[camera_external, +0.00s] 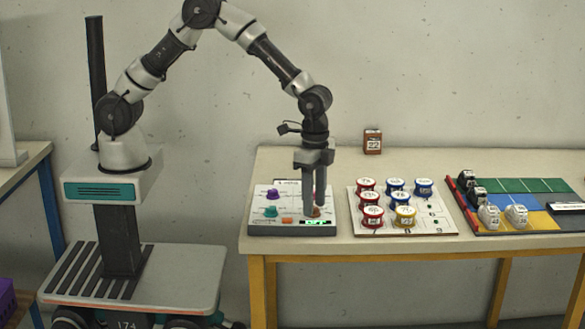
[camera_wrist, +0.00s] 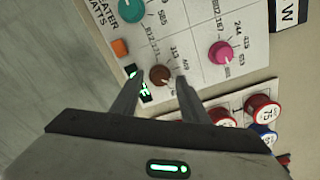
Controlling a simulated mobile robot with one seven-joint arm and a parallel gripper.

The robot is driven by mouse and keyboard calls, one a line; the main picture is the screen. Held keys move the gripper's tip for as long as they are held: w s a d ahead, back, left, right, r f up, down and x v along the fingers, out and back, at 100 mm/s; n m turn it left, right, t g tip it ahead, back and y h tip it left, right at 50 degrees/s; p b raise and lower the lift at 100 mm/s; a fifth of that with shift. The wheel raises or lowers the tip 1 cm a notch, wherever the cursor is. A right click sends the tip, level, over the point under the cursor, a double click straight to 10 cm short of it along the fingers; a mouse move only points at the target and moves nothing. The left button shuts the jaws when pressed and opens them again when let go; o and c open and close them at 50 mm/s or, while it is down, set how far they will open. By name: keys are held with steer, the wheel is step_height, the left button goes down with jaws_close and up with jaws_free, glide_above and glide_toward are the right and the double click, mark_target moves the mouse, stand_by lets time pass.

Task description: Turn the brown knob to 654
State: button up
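The brown knob (camera_wrist: 159,75) is on a white control panel (camera_wrist: 190,25), with printed numbers around it, among them 313 and 469. A small pale mark shows on the knob; I cannot read what it points to. My gripper (camera_wrist: 158,79) is open, with one finger on either side of the knob; I cannot tell whether they touch it. In the external view my gripper (camera_external: 314,211) points straight down at the panel (camera_external: 262,230), and its fingers partly hide the brown knob (camera_external: 316,211). A green-lit display (camera_external: 314,222) is partly visible, its digits unreadable.
The panel also has a teal knob (camera_external: 271,212), a purple knob (camera_external: 273,194), a pink knob (camera_wrist: 220,52) and an orange button (camera_external: 287,220). Right of it stand several numbered spools on a white board (camera_external: 440,229), then a coloured tray (camera_external: 530,186). A brown tin (camera_external: 372,141) is behind.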

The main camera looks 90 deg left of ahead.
step_height(320, 180, up, 17)
steer(key=p, duration=0.2)
steer(key=shift+r, duration=0.2)
stand_by(0.5)
steer(key=s+a+r+n+t+p, duration=0.1)
steer(key=s+a+r+p, duration=0.15)
steer(key=s+r, duration=0.4)
steer(key=s+a+r+n+t+p, duration=0.1)
steer(key=s+a+r+p, duration=0.15)
steer(key=s+r, duration=0.4)
steer(key=s+a+r+n+t+p, duration=0.1)
steer(key=s+a+r+n+p, duration=0.1)
steer(key=s, duration=0.5)
steer(key=s+a+r+n+t+p, duration=0.2)
steer(key=s+a+r, duration=0.1)
steer(key=s, duration=0.4)
steer(key=shift+a+r+t, duration=0.25)
steer(key=shift+t, duration=0.05)
